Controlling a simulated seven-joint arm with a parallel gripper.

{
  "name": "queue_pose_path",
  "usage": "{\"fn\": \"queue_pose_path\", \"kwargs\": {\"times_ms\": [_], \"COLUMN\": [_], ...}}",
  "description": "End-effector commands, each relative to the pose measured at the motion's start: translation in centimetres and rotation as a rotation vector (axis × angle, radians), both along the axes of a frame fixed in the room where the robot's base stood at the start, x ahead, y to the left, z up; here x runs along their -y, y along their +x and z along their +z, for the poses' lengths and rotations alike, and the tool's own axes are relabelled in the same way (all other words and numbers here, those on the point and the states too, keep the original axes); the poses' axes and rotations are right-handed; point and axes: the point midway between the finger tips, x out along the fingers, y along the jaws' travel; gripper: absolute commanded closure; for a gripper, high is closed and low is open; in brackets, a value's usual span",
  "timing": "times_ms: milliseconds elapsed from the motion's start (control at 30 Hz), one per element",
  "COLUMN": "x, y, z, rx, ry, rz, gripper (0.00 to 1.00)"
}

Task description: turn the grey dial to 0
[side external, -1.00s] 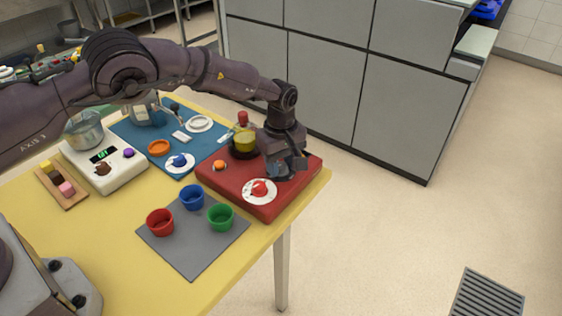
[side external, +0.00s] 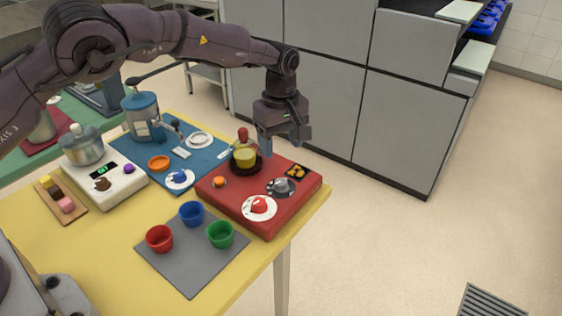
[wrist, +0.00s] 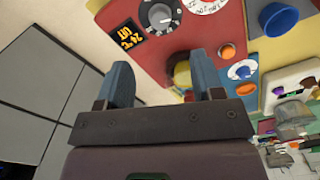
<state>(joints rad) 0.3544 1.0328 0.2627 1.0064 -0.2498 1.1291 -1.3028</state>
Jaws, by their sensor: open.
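The grey dial (side external: 283,186) sits on the red board (side external: 226,201), beside a small black display (side external: 297,171) with orange marks. In the wrist view the grey dial (wrist: 160,16) is at the top, a grey knob on a dark disc with pale marks. I cannot read clearly which mark its pointer is at. The display (wrist: 127,36) is next to it, its orange figures hard to read. My gripper (side external: 284,138) is above the board's back part, apart from the dial, pointing down. In the wrist view its two blue-grey fingers (wrist: 160,75) are spread, with nothing between them.
Cups stand on a grey mat (side external: 191,258). A blue board (side external: 203,163) lies behind. Grey cabinets (side external: 320,100) stand beyond the table.

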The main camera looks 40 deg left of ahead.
Motion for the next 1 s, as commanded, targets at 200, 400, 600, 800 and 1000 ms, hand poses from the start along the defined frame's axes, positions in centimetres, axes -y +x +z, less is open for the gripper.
{"fn": "queue_pose_path", "kwargs": {"times_ms": [200,400,600,800,1000], "x": [0.0,0.0,0.0,0.0,-1.1], "y": [0.0,0.0,0.0,0.0,-1.7], "z": [2.4,2.7,2.7,2.7,0.6], "rx": [-0.001,-0.001,-0.001,0.002,-0.043], "ry": [0.001,0.001,0.001,0.0,0.022], "rz": [0.0,0.0,0.0,-0.044,-0.281], "gripper": [0.39,0.39,0.39,0.39,0.39]}}
